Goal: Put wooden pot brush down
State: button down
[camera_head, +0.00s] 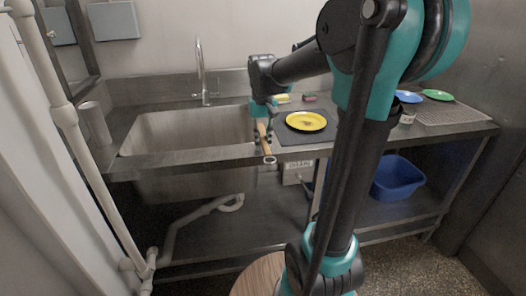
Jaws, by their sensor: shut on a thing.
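The wooden pot brush (263,138) is a light wooden stick with a ring at its lower end. It hangs out over the front edge of the steel counter, at the right rim of the sink. My gripper (262,131) points downward and is shut on the brush. The brush's far end is partly hidden by the gripper. I cannot tell whether the brush touches the counter.
The sink basin (185,132) and its tap (201,75) are to the left. A yellow plate (306,121) lies on a dark mat (290,137) just right of the gripper. Blue (407,97) and green plates (437,95) are farther right. A blue tub (398,178) stands below.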

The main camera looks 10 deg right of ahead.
aim_at(262, 138)
jog(key=shift+f, duration=1.9)
jog(key=c, duration=1.4)
grip_release()
jog(key=shift+f, duration=0.1)
jog(key=shift+c, duration=0.2)
jog(key=r, duration=1.2)
jog(key=shift+w+r, duration=0.15)
jog(key=shift+w, duration=0.05)
